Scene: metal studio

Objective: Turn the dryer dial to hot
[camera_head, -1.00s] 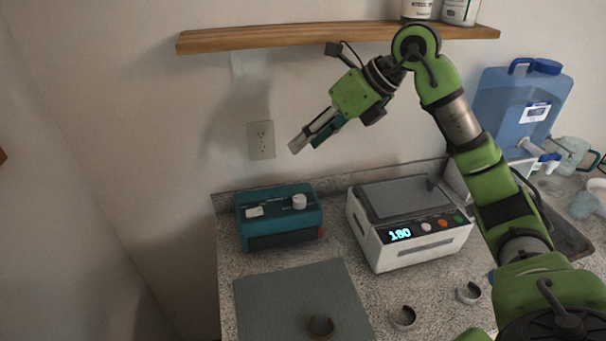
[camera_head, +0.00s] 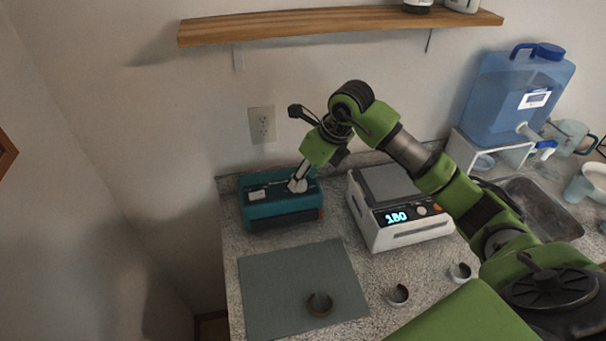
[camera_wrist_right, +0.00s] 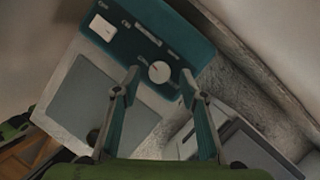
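The teal dryer (camera_head: 282,217) stands at the back left of the counter. In the right wrist view the dryer (camera_wrist_right: 185,28) shows a round white dial (camera_wrist_right: 159,72), a white switch (camera_wrist_right: 103,27) and small labels too blurred to read. I cannot tell the dial's setting. My right gripper (camera_head: 298,184) is over the right part of the dryer's top, at the dial. In the wrist view my right gripper (camera_wrist_right: 160,78) is open, with one finger on each side of the dial; contact cannot be told. My left gripper is not in view.
A white scale (camera_head: 400,219) with a lit display stands right of the dryer. A grey mat (camera_head: 290,275) with a cuff ring (camera_head: 319,304) lies in front. Two more rings (camera_head: 398,294) lie beside it. A wooden shelf (camera_head: 330,24) is above; a blue water jug (camera_head: 515,100) stands right.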

